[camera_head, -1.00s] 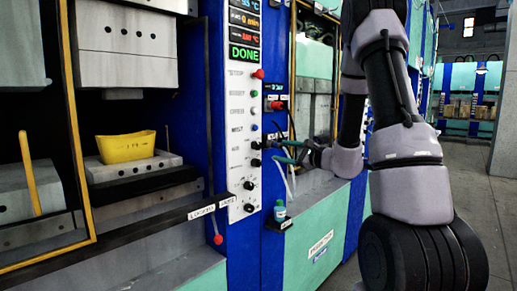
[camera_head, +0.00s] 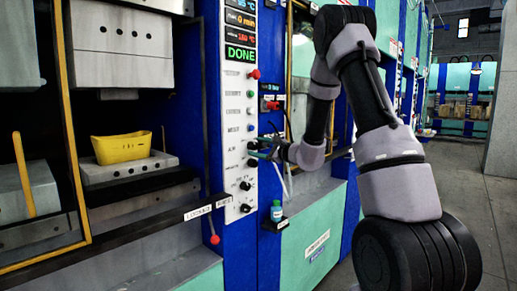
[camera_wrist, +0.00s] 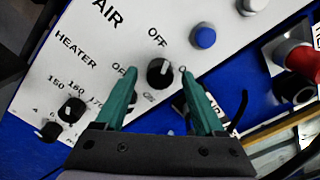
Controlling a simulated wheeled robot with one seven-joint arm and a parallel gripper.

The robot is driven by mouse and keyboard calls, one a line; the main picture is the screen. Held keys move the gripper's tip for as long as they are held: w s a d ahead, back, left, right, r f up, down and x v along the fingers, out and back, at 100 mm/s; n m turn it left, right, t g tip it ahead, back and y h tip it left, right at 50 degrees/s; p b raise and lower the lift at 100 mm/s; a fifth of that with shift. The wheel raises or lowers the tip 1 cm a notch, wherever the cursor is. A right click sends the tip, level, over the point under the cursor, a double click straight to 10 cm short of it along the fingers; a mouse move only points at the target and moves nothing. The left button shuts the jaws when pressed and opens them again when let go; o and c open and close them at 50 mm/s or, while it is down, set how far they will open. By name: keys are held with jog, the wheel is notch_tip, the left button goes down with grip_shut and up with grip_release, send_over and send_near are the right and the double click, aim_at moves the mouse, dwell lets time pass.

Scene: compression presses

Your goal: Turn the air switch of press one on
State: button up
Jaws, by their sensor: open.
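The air switch (camera_wrist: 160,72) is a round black knob with a white pointer mark on a white panel, with the AIR label beside it in the wrist view. OFF is printed above the knob, and the pointer mark points toward it. My gripper (camera_wrist: 160,80) is open, with one green finger on each side of the knob and small gaps showing. Contact cannot be told. In the head view my gripper (camera_head: 265,148) reaches the right edge of the control panel (camera_head: 237,120) of the near press, covering part of its knobs.
The heater knob (camera_wrist: 72,108) and a blue button (camera_wrist: 203,37) are close by on the panel. A red button (camera_wrist: 298,58) juts out at the right. A bottle (camera_head: 276,210) stands on a small ledge below. A yellow piece (camera_head: 122,147) lies in the press.

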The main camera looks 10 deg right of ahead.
grip_shut()
jog(key=m, duration=0.5)
jog(key=shift+m, duration=0.4)
jog(key=m, duration=0.5)
jog(key=shift+m, duration=0.7)
grip_release()
